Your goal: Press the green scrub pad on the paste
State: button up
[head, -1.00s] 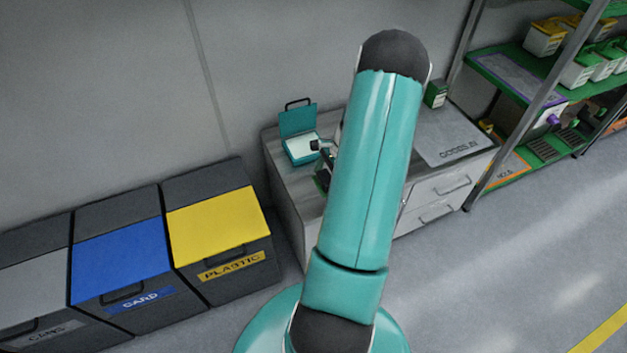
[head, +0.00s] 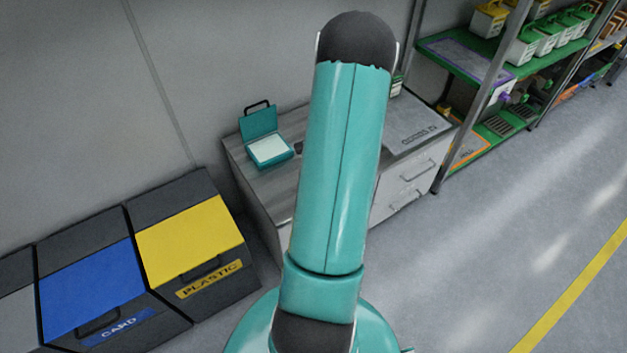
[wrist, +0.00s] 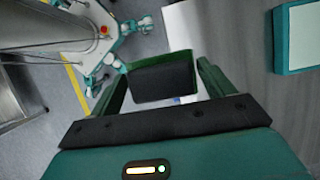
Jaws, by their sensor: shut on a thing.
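In the wrist view my gripper (wrist: 163,88) has its green fingers on both sides of a dark-faced block with green edges, which looks like the green scrub pad (wrist: 165,82). The gripper is shut on it. In the head view my own arm hides the gripper and the pad. An open teal case (head: 289,157) with a pale, flat fill stands at the left of the counter. It also shows at the upper right of the wrist view (wrist: 281,50), apart from the pad. I cannot tell whether the pale fill is the paste.
The grey counter (head: 250,184) has a mat (head: 415,127) at its right. Bins (head: 190,238) with yellow and blue lids stand to the left. A green shelf rack (head: 450,62) with boxes stands at the right. The floor at the right is open.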

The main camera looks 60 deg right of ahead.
jog(key=w+d+f+m+t+h, duration=0.2)
jog(key=w+d+f+m+h, duration=0.2)
jog(key=w+d+m, duration=0.8)
jog(key=w+d+m+h, duration=0.1)
jog(key=w+d+m, duration=0.15)
jog(key=w, duration=0.55)
jog(key=w+d+m+h, duration=0.1)
jog(key=w+d+m, duration=0.15)
jog(key=w, duration=0.55)
jog(key=shift+m, duration=0.4)
jog(key=shift+s+a+f, duration=0.1)
jog(key=shift+a+f, duration=0.1)
jog(key=shift+f, duration=1.05)
jog(key=shift+s+a+f, duration=0.1)
jog(key=shift+a+f, duration=0.1)
jog(key=shift+f, duration=1)
jog(key=shift+f+g, duration=0.3)
jog(key=shift+f, duration=0.3)
notch_tip(320, 180, up, 7)
